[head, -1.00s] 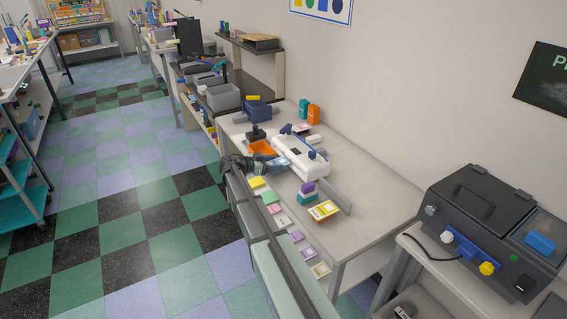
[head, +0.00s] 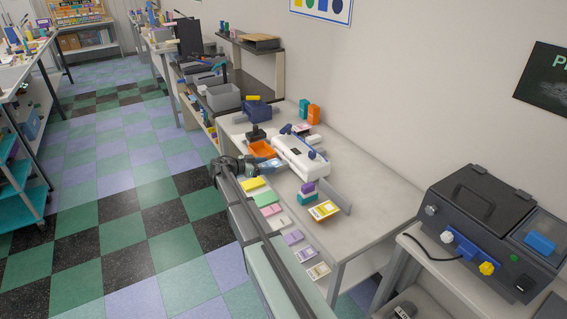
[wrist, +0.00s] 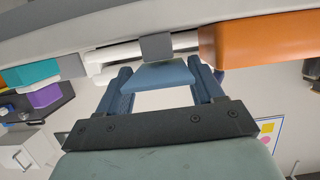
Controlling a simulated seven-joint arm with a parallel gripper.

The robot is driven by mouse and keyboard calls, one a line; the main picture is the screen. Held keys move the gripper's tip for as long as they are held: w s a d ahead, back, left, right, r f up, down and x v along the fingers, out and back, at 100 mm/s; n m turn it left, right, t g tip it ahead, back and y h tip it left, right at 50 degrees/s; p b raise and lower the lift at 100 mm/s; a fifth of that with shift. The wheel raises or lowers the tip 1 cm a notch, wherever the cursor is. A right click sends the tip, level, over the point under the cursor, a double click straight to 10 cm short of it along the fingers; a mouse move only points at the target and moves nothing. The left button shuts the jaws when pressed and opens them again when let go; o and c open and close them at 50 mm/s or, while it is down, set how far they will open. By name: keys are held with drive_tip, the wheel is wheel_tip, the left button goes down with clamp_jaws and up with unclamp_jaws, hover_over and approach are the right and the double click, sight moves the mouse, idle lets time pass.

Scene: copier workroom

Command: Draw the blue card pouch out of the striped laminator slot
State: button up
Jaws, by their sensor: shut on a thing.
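The white laminator (head: 303,157) with dark blue end parts stands on the grey table, its front towards my arm. My gripper (head: 256,166) is in front of it, low over the table's front edge. The blue card pouch (head: 271,165) lies between my gripper and the laminator. In the wrist view, my gripper (wrist: 162,82) is shut on the blue pouch (wrist: 158,75), with one blue finger on each side. A small grey piece overlaps the pouch's far edge there. I cannot tell whether that edge is still inside the slot; the slot's stripes are not clear.
An orange tray (head: 262,149) sits close beside the pouch, at the right in the wrist view (wrist: 255,40). Purple and teal blocks (head: 306,194) and a yellow box (head: 322,210) stand near the laminator's right end. Several flat cards (head: 293,237) lie along the front edge.

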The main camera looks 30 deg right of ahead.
drive_tip(key=v, duration=0.2)
drive_tip(key=f+v, duration=0.1)
drive_tip(key=v, duration=0.1)
drive_tip(key=shift+a+r, duration=0.1)
drive_tip(key=shift+a, duration=0.35)
